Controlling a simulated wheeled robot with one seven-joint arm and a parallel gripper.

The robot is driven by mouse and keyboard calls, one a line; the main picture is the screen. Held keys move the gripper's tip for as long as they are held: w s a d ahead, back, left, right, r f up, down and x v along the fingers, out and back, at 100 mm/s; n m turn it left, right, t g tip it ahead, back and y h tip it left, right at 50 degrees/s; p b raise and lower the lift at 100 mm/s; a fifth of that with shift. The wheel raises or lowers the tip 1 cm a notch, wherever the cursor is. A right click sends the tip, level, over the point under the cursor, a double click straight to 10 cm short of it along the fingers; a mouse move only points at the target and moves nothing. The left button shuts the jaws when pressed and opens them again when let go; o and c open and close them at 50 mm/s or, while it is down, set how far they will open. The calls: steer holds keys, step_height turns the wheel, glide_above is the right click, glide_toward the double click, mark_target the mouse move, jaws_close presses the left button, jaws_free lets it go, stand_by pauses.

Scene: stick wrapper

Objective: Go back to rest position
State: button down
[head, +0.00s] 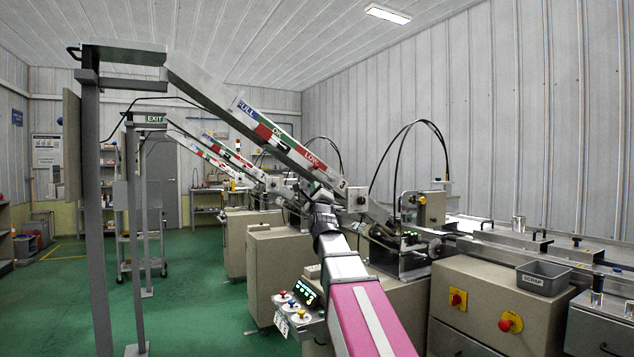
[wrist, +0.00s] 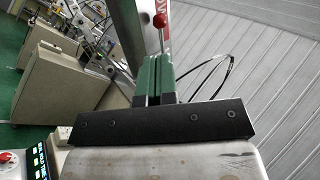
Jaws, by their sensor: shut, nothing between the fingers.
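My arm (head: 350,290) reaches up and forward from the bottom middle of the head view, its dark wrist just in front of the nearest machine's sloped chute (head: 275,135). In the wrist view my gripper (wrist: 155,68) shows as two green fingers side by side, shut with nothing between them. A red ball knob (wrist: 159,20) on a thin metal rod stands just beyond the fingertips; I cannot tell whether they touch. In the head view the fingers are mostly hidden against the machine.
The chute's grey post (head: 95,220) stands at left. A control panel with coloured knobs (head: 290,305) lies just left of my arm. Beige cabinets, a conveyor (head: 545,245) and a grey scrap bin (head: 543,277) are at right. Green floor is free at left.

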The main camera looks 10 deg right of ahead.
steer(key=s+a+f+n+g+y, duration=0.15)
steer(key=f+n+g, duration=0.5)
steer(key=f, duration=1.35)
steer(key=s+f+n+g+y, duration=0.15)
steer(key=f+n+g, duration=0.5)
steer(key=f, duration=1.35)
steer(key=s+d+f+n+g+h, duration=0.1)
steer(key=s+f+n+g, duration=1)
steer(key=s+f, duration=1.2)
step_height(320, 180, down, 4)
steer(key=shift+d+r+n+g+h, duration=0.2)
steer(key=shift+d+n+g+h, duration=0.2)
steer(key=shift+n, duration=0.4)
steer(key=shift+s, duration=0.1)
